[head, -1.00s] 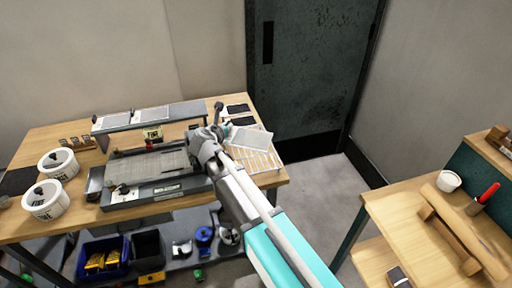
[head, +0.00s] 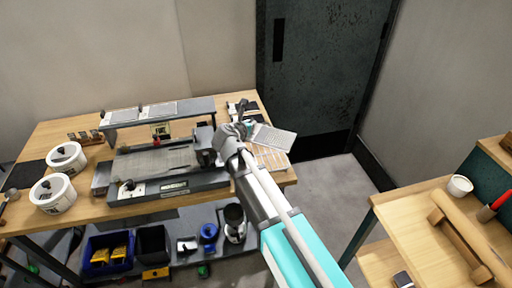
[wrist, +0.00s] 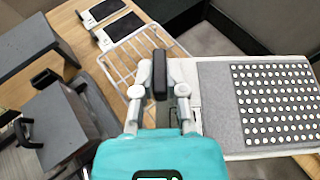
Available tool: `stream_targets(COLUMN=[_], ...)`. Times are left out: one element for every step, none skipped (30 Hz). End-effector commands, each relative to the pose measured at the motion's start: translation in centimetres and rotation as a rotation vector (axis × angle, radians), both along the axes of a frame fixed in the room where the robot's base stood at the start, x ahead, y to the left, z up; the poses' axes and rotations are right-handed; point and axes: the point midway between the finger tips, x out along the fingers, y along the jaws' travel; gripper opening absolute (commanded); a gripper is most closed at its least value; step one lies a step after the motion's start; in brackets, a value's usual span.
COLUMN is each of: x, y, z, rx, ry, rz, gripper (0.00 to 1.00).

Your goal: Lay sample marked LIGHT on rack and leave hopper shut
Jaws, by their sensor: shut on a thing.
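My gripper (wrist: 160,82) is shut on a sample sheet, a pale plate with grey felt (wrist: 219,100) and a panel of white dots. In the head view the sheet (head: 273,138) is held out beyond my gripper (head: 245,128), tilted, above the white wire rack (head: 270,159). The rack (wrist: 128,62) also shows in the wrist view, left of the sheet, which hides part of it. I cannot read a LIGHT mark on the sheet. The grey bench machine (head: 165,182) stands left of the rack. I cannot tell which part is the hopper, or whether it is shut.
A grey shelf (head: 160,112) with pale sheets stands behind the machine. Two white tubs (head: 53,194) are at the left. Dark sample cards (wrist: 102,10) lie beyond the rack. A second bench (head: 410,215) is at the right, with open floor between.

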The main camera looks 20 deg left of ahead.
Motion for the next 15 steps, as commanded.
stream_targets(x=[-0.5,-0.8,-1.2,-1.5,-1.9,-2.5,-2.9,-3.3,-3.9,-4.3,-4.8,-5.3,-5.7,-6.1,-6.6], y=[-0.3,-0.5,-0.7,-0.9,-1.2,-1.5,-1.8,-2.1,-2.5,-2.8,-3.1,-3.5,-3.8,-4.1,-4.4], z=[-0.4,-0.6,-0.8,-1.0,-1.3,-1.6,-1.8,-2.1,-2.4,-2.6,-2.9,-3.2,-3.4,-3.6,-3.8], rx=[-0.001,-0.002,-0.002,-0.002,-0.002,-0.002,-0.002,-0.003,-0.003,-0.003,-0.003,-0.004,-0.004,-0.005,-0.005], ry=[0.000,0.001,0.001,0.001,0.002,0.003,0.003,0.003,0.004,0.003,0.003,0.003,0.002,0.002,0.002], rz=[-0.005,-0.009,-0.015,-0.020,-0.026,-0.036,-0.042,-0.049,-0.060,-0.068,-0.076,-0.087,-0.094,-0.101,-0.111], gripper=[0.00,0.00,0.00,0.00,0.00,0.00,0.00,0.00,0.00,0.00,0.00,0.00,0.00,0.00,0.00])
